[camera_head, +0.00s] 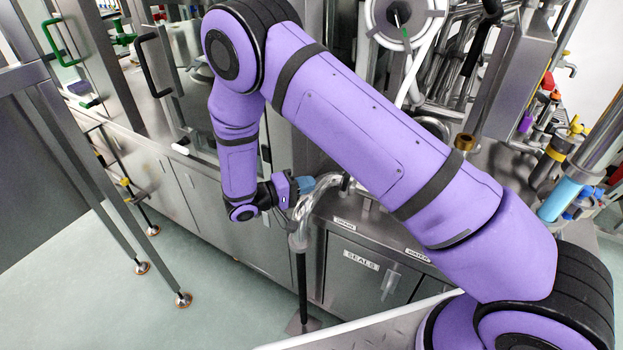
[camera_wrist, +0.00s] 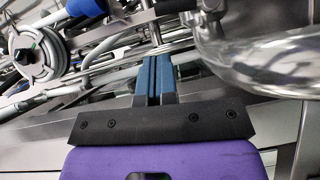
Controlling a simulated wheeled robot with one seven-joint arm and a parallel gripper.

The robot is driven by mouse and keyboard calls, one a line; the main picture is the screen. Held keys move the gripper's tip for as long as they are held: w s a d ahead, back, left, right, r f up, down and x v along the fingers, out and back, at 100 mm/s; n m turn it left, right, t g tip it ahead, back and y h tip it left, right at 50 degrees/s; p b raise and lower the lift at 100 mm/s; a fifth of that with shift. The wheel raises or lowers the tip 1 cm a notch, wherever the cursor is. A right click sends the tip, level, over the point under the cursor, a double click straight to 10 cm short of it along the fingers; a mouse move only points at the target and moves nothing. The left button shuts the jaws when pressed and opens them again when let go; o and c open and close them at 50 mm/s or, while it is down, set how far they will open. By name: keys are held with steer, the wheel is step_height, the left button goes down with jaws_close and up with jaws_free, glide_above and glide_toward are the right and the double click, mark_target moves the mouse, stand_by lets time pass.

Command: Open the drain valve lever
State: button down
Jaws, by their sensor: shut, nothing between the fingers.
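My gripper (camera_head: 304,185) is at the end of my purple arm, beside a curved shiny steel pipe (camera_head: 318,190) above the steel cabinet. In the wrist view its two blue fingers (camera_wrist: 155,68) are together with nothing between them. The same pipe (camera_wrist: 262,62) runs close on the right in the wrist view; I cannot tell whether the fingers touch it. A label reading DRAIN (camera_head: 344,223) is on the cabinet's upper edge, right of the gripper. I cannot make out the drain valve lever for certain; my arm hides part of this area.
The cabinet has a SEALS door (camera_head: 361,260). A black upright post (camera_head: 302,285) stands under the pipe. Thin rods and a grey round fitting (camera_wrist: 32,52) lie left of the fingers in the wrist view. A steel frame (camera_head: 105,190) stands at left. Floor (camera_head: 200,315) is clear at lower left.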

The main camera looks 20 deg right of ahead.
mark_target(345, 186)
steer(key=x, duration=0.8)
steer(key=shift+d, duration=0.2)
